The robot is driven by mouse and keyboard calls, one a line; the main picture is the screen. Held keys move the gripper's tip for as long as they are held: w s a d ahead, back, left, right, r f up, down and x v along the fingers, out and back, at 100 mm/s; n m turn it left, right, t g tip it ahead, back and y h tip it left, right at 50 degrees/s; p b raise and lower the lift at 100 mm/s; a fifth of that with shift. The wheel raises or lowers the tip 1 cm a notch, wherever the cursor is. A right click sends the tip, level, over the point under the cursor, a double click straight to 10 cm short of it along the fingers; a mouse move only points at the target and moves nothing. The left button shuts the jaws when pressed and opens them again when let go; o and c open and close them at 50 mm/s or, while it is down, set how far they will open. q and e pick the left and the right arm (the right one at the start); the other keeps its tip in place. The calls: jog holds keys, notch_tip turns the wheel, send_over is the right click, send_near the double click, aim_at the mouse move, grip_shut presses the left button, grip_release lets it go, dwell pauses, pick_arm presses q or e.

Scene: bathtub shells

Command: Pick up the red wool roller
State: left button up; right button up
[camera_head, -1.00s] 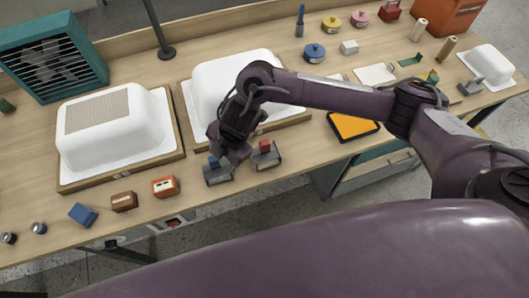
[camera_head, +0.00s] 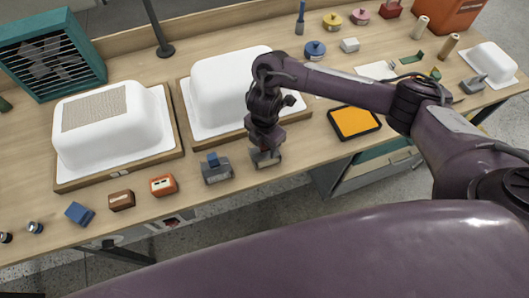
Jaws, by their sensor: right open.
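The red wool roller (camera_head: 268,161) stands on the workbench just in front of the middle white shell. Its grey base shows, and my right gripper hides its red top. My right gripper (camera_head: 264,147) points down right over it, jaws open, seemingly around or just above the red top; I cannot tell whether they touch it. A similar grey roller with a blue top (camera_head: 215,168) stands close by on the left. My left gripper is not in view.
The middle white shell (camera_head: 230,85) on its wooden board is just behind my right gripper. An orange-screened tablet (camera_head: 354,122) lies to the right. An orange block (camera_head: 163,185) and a brown block (camera_head: 121,200) sit to the left near the front edge.

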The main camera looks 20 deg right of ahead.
jog(key=shift+f, duration=0.15)
grip_shut()
dwell(0.4)
jog(key=r+p, duration=0.3)
jog(key=r, duration=0.6)
jog(key=shift+w+r, duration=0.2)
notch_tip(320, 180, up, 11)
jog(key=shift+s+f+p, duration=0.15)
jog(key=shift+s+p, duration=0.05)
jog(key=shift+p, duration=0.25)
jog(key=c, duration=0.6)
grip_release()
jog(key=shift+c, duration=0.2)
jog(key=c, duration=0.3)
